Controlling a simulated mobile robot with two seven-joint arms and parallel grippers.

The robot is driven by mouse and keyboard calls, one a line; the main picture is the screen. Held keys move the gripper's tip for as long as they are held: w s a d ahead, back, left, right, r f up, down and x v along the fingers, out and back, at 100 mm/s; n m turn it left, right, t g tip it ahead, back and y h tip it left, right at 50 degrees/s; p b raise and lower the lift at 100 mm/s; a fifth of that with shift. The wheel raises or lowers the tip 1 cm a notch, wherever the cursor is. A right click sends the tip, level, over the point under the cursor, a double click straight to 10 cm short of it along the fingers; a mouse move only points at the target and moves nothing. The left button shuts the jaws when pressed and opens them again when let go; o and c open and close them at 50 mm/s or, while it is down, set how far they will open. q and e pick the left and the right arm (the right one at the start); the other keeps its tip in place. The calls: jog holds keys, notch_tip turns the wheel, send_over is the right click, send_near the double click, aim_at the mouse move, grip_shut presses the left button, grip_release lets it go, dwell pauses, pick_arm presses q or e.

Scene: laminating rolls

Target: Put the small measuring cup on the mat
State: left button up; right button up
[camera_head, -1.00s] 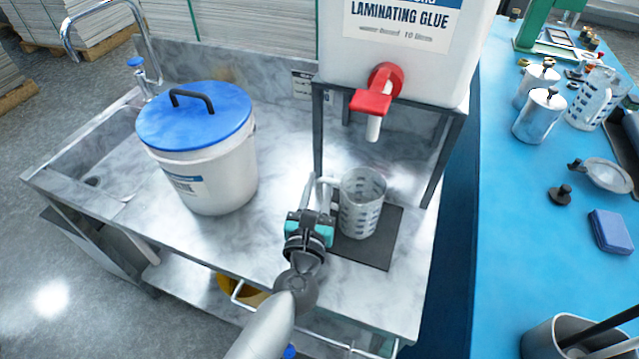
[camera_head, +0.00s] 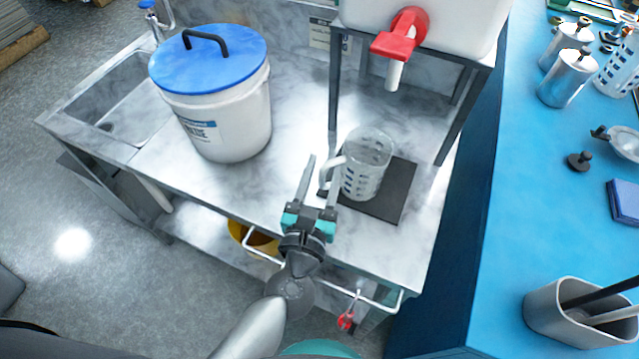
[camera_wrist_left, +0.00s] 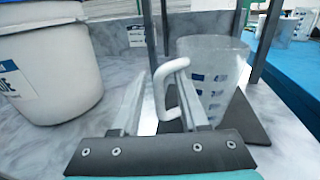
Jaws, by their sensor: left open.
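A clear measuring cup (camera_head: 368,167) with blue marks stands upright on the dark mat (camera_head: 386,205), below the red tap of the glue tank. Its white handle points left, towards my left gripper. My left gripper (camera_head: 321,172) is open, with its fingers at the handle. In the left wrist view the cup (camera_wrist_left: 216,75) is just right of the fingers, and its handle (camera_wrist_left: 163,88) shows between the two fingers (camera_wrist_left: 160,105). I cannot tell whether either finger touches the handle. My right gripper is not in view.
A white bucket (camera_head: 228,125) with a blue lid stands left on the marble bench. The glue tank's stand (camera_head: 334,95) rises close behind the cup. The blue table (camera_head: 540,215) at right holds metal canisters, another measuring cup (camera_head: 618,72) and a grey holder (camera_head: 570,318).

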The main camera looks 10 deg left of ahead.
pick_arm(q)
jog(key=shift+s+a, duration=0.2)
jog(key=shift+s, duration=1.55)
jog(key=o, duration=0.9)
notch_tip(320, 180, up, 20)
jog(key=p, duration=1.8)
jog(key=shift+c, duration=0.2)
